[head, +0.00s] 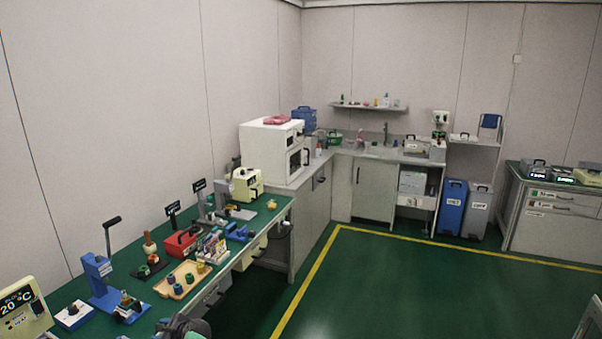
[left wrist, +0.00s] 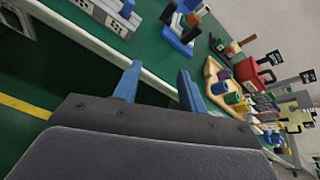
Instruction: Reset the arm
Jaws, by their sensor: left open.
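My left gripper (left wrist: 158,80) shows in the left wrist view with its two blue fingers spread apart and nothing between them. It is near the front edge of the green bench (left wrist: 150,48), and I cannot tell its exact height. In the head view, a dark rounded part at the bottom edge seems to be my left arm; its fingers cannot be made out there. My right gripper is in neither view.
The bench holds a blue lever press (head: 98,275), a wooden tray (head: 190,268) with coloured cylinders, a red box (head: 181,243) and a cream machine (head: 246,184). A white oven-like unit (head: 271,145) stands beyond. The green floor (head: 400,290) is clear.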

